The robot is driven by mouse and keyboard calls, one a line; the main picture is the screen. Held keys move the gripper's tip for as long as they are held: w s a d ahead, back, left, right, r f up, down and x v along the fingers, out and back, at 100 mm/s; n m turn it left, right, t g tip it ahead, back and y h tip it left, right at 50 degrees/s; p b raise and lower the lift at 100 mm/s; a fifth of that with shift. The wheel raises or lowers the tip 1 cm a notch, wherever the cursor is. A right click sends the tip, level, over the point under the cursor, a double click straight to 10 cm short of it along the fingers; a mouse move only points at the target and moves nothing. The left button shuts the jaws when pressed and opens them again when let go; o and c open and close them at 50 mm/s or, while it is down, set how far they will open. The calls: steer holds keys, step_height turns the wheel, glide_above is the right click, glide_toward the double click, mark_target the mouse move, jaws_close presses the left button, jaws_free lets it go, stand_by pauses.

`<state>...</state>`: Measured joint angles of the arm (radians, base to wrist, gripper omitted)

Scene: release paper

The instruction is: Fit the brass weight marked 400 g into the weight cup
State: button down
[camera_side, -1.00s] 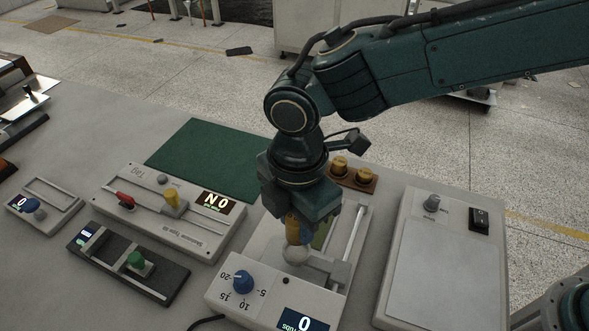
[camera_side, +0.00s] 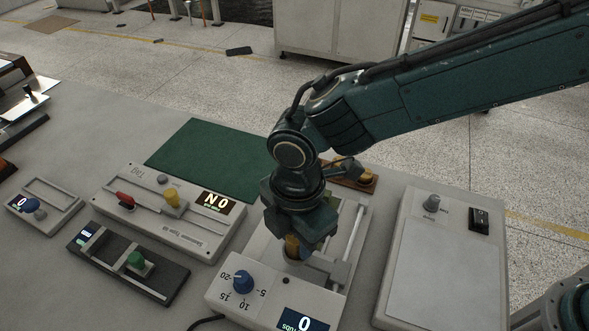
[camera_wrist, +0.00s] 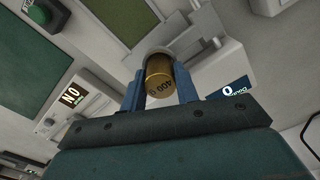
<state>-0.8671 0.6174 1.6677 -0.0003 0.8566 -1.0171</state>
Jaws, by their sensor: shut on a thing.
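My gripper (camera_side: 293,238) is shut on the brass weight (camera_side: 291,247), low over the tester with the blue knob. The pale grey weight cup (camera_side: 297,258) is right below the weight in the side view. In the wrist view the cup's rim (camera_wrist: 150,54) shows around the weight's far end. The weight's lower end appears to be at or inside the cup's mouth; I cannot tell how deep.
Other brass weights (camera_side: 365,178) stand on a brown block behind my gripper. The tester's blue knob (camera_side: 243,281) and display reading 0 (camera_side: 303,321) are in front. A slide device (camera_side: 172,215) stands left; a grey panel box (camera_side: 440,265) stands right. A green mat (camera_side: 205,155) is clear.

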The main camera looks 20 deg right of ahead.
steer(key=shift+f, duration=0.1)
steer(key=c, duration=1.1)
jaws_free()
steer(key=shift+o, duration=0.2)
step_height(320, 180, up, 12)
